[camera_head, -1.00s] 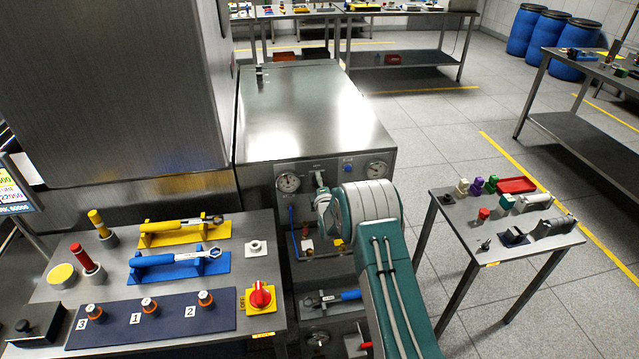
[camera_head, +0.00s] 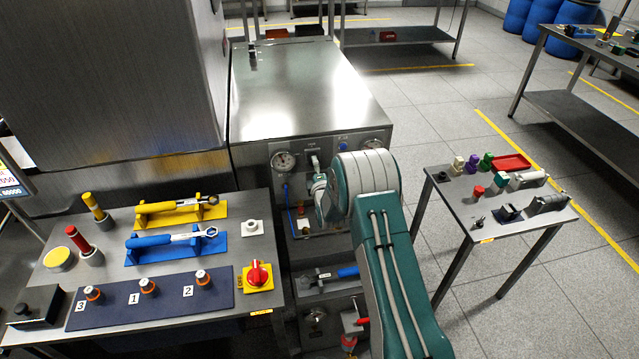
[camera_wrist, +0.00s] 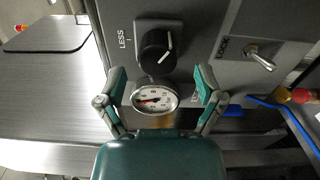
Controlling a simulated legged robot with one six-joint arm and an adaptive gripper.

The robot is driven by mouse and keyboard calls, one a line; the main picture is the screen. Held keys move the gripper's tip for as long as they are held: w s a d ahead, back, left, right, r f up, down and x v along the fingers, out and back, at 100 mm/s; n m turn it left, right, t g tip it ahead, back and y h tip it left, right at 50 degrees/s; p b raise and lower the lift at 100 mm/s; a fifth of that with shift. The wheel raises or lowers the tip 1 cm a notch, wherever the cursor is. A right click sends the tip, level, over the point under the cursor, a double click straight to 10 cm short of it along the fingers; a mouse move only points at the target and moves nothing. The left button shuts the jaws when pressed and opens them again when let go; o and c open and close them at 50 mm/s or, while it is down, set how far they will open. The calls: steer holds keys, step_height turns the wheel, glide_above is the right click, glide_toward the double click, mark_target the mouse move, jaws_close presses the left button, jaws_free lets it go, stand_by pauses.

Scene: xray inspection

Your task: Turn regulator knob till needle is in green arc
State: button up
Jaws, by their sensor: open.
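In the wrist view a black regulator knob (camera_wrist: 157,50) with a white pointer line stands out from the grey panel (camera_wrist: 210,22), beside the word LESS. A round white gauge (camera_wrist: 155,97) with a red needle shows just below it. The needle lies toward the left of the dial; I cannot make out a green arc. My gripper (camera_wrist: 160,76) is open, its two green fingers apart on either side of the gauge, with tips just below the knob's level. Nothing is between them in grip. In the head view my gripper (camera_head: 318,196) is at the panel front, partly hidden by my arm.
A toggle switch (camera_wrist: 260,57) and a blue hose (camera_wrist: 285,115) are right of the knob. In the head view, a tool table (camera_head: 240,213) stands left of the panel and a small table (camera_head: 455,212) right.

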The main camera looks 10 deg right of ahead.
steer(key=s, duration=0.8)
steer(key=shift+s+f, duration=0.15)
steer(key=shift+s, duration=0.1)
steer(key=shift+a, duration=0.1)
steer(key=w+m, duration=0.3)
steer(key=m, duration=0.2)
steer(key=w+m, duration=0.4)
steer(key=m, duration=0.2)
steer(key=w+m, duration=0.4)
steer(key=m, duration=0.2)
steer(key=shift+w, duration=0.1)
steer(key=shift+c, duration=0.4)
steer(key=c, duration=1.1)
